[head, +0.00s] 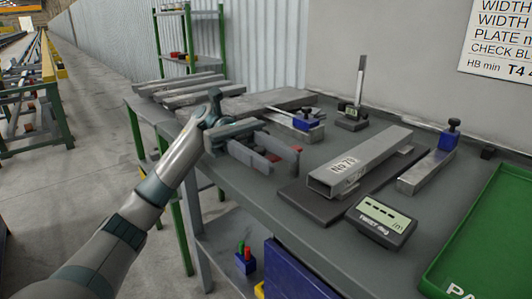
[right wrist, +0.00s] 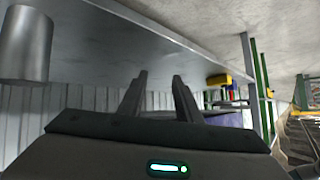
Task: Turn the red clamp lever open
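The red clamp lever shows only as small red patches (head: 297,148) at my left gripper's fingertips. One patch is in the gap between the fingers and one is just beyond the farther finger. The rest of the lever and its clamp are hidden by the gripper. My left gripper (head: 281,163) reaches over the left part of the table with its fingers apart. I cannot tell whether they touch the lever. My right gripper (right wrist: 160,85) shows in the right wrist view, open and with nothing between its fingers.
The grey table (head: 258,196) holds a steel channel (head: 362,160) on a dark plate, a digital readout (head: 381,220), a green tray (head: 492,235), blue-clamped bars (head: 428,170) and a stand gauge (head: 354,115). Flat bars (head: 190,92) lie stacked behind my left gripper.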

